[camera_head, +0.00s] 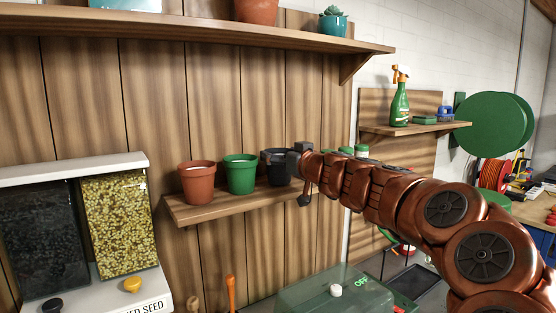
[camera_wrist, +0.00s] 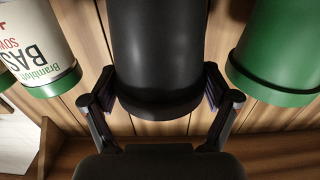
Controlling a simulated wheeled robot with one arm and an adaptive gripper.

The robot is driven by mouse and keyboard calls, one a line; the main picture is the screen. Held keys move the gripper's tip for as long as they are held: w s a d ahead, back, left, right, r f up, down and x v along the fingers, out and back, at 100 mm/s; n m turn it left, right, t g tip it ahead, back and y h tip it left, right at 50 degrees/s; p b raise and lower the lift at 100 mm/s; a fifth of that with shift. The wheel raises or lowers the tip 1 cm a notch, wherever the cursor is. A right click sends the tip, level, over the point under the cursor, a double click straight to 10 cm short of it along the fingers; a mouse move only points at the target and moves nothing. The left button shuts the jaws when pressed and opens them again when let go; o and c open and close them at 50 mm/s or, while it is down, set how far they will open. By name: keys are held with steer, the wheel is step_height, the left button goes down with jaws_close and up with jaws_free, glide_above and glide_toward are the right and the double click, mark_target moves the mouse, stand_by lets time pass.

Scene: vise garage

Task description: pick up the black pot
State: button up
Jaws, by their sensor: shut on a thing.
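The black pot (camera_head: 276,172) is at the right of the pots on the lower wooden shelf (camera_head: 215,209), partly hidden behind my gripper (camera_head: 291,160). In the wrist view my gripper (camera_wrist: 160,88) has one finger on each side of the black pot (camera_wrist: 155,45), shut on it near its rim. The pot looks upright. I cannot tell whether its base touches the shelf or is slightly above it.
A green pot (camera_head: 240,175) stands close to the left of the black pot, with a terracotta pot (camera_head: 197,182) beyond it. Green-lidded jars (camera_head: 361,151) stand to the right, behind my arm. An upper shelf (camera_head: 200,33) overhangs; a seed dispenser (camera_head: 75,230) is at left.

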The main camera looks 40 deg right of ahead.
steer(key=shift+r+b, duration=0.3)
steer(key=shift+r, duration=1.3)
steer(key=s+a+r+b, duration=0.1)
steer(key=s+a+b, duration=0.3)
steer(key=s+a, duration=0.6)
steer(key=shift+s+a+r, duration=0.15)
steer(key=shift+s+a, duration=0.25)
steer(key=shift+a, duration=0.55)
